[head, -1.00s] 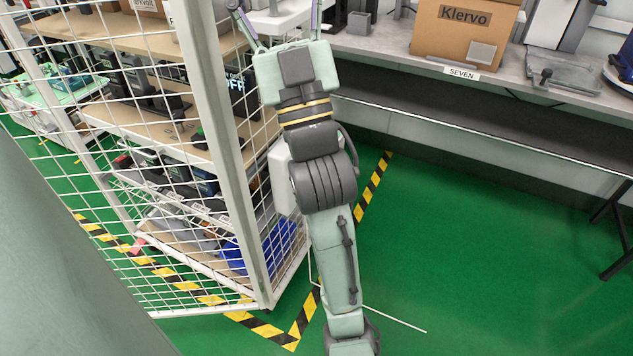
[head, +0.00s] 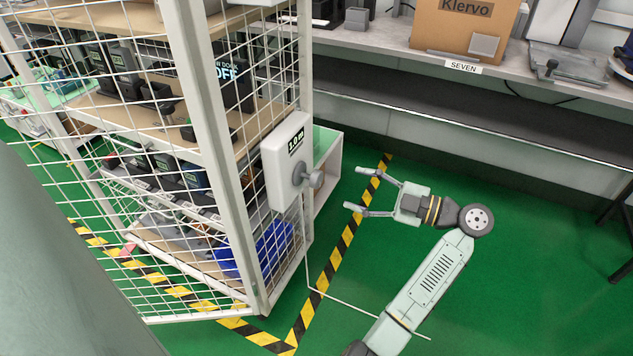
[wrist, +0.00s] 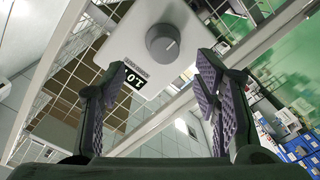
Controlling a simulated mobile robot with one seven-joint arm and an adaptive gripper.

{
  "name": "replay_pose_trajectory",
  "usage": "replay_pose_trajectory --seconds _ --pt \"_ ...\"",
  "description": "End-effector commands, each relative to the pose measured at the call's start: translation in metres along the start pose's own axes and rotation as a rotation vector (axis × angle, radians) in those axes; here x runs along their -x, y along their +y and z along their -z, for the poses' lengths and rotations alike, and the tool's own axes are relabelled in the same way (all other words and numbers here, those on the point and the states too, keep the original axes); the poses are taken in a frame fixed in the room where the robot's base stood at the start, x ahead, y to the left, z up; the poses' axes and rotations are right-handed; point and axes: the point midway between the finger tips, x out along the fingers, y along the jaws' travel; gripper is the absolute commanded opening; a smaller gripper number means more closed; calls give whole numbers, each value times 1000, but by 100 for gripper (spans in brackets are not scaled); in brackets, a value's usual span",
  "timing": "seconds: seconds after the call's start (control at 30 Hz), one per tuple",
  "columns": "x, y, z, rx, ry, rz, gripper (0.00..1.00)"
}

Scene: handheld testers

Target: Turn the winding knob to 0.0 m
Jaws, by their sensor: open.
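The winding knob (head: 316,180) is a grey round knob on the side of a white box (head: 284,158) fixed to the corner post of the mesh cage. The box's small display (head: 296,141) reads 1.0 m. My gripper (head: 360,189) is open and empty, to the right of the knob and apart from it, with its fingers pointing left toward it. In the wrist view the knob (wrist: 163,42) lies ahead, above and between the two spread fingers (wrist: 155,95).
The white mesh cage (head: 230,215) with loaded shelves stands on the left. A workbench (head: 400,42) with a Klervo carton (head: 463,25) runs along the back. Yellow-black tape (head: 345,240) crosses the green floor.

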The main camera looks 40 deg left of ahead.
Motion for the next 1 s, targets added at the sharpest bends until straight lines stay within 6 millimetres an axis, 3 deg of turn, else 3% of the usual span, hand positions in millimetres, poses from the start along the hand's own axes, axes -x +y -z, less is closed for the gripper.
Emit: replay_pose_trajectory --seconds 0.17,0.6,0.8,1.0 --pt "-11 -6 4 36 41 12 56" --pt "-88 -6 7 33 37 11 56" --pt "-104 -6 6 33 34 9 56" --pt "-106 -6 6 33 33 8 56"
